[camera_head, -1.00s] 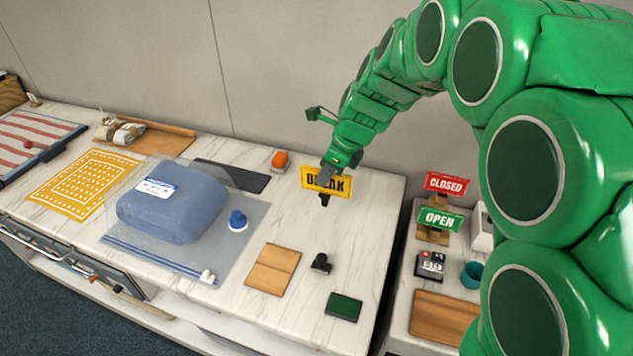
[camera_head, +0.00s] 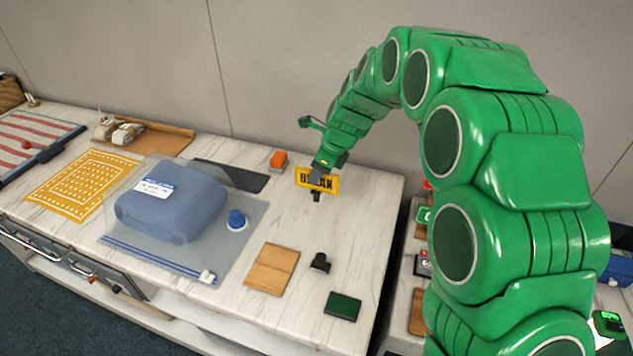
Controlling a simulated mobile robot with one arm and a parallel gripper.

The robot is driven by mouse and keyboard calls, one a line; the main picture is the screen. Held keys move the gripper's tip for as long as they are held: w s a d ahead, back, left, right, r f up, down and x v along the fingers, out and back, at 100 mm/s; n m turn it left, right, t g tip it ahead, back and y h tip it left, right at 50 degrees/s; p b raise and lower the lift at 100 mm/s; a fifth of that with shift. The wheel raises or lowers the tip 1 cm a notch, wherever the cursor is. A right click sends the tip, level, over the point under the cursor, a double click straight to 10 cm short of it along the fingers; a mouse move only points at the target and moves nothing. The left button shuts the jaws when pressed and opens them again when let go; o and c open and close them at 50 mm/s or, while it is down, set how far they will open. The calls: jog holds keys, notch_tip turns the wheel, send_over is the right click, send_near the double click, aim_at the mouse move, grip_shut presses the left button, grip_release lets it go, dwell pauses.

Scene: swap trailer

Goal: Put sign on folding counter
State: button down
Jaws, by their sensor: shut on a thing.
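A yellow sign with dark lettering, apparently "BREAK" (camera_head: 327,184), is held upright by my gripper (camera_head: 318,172). My gripper is shut on the sign's top edge, and its fingertips cover part of the lettering. A short dark foot shows under the sign. The sign is over the right rear part of the white marble-patterned counter (camera_head: 365,200). I cannot tell whether the foot touches the surface or is a little above it.
Near the sign are an orange-topped block (camera_head: 278,160), a wooden board (camera_head: 272,269), a black stamp (camera_head: 320,263) and a green pad (camera_head: 343,306). A gap separates a second counter at right, mostly behind my arm.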

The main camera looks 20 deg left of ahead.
aim_at(313, 188)
jog(key=shift+w+a+f, duration=0.15)
jog(key=shift+w+f, duration=0.05)
jog(key=shift+f, duration=1.65)
jog(key=shift+f, duration=0.1)
jog(key=c, duration=1.2)
grip_release()
jog(key=v, duration=1.2)
